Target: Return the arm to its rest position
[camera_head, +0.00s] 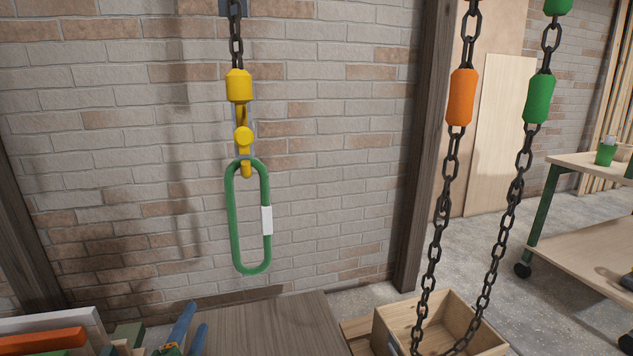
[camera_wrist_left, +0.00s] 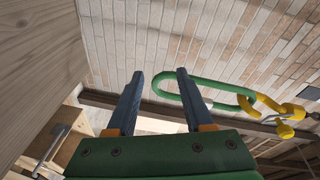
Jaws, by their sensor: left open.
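My left gripper (camera_head: 186,328) shows at the bottom of the head view, with two blue fingers. In the left wrist view the fingers of this gripper (camera_wrist_left: 158,76) are apart, with nothing held between them. A green oblong link (camera_head: 233,220) with a white sleeve hangs from a yellow hook (camera_head: 243,140) on a chain, above and to the right of the gripper in the head view. The link (camera_wrist_left: 215,85) also shows beyond the fingertips in the wrist view, hung on the yellow hook (camera_wrist_left: 275,108). My right gripper is not in view.
A brown wooden top (camera_head: 270,328) lies beside the gripper. Coloured boards (camera_head: 45,335) are at the bottom left. A wooden crate (camera_head: 390,325) stands under a hanging chain loop with orange (camera_head: 461,97) and green (camera_head: 539,98) sleeves. A wheeled table (camera_head: 600,162) is at right.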

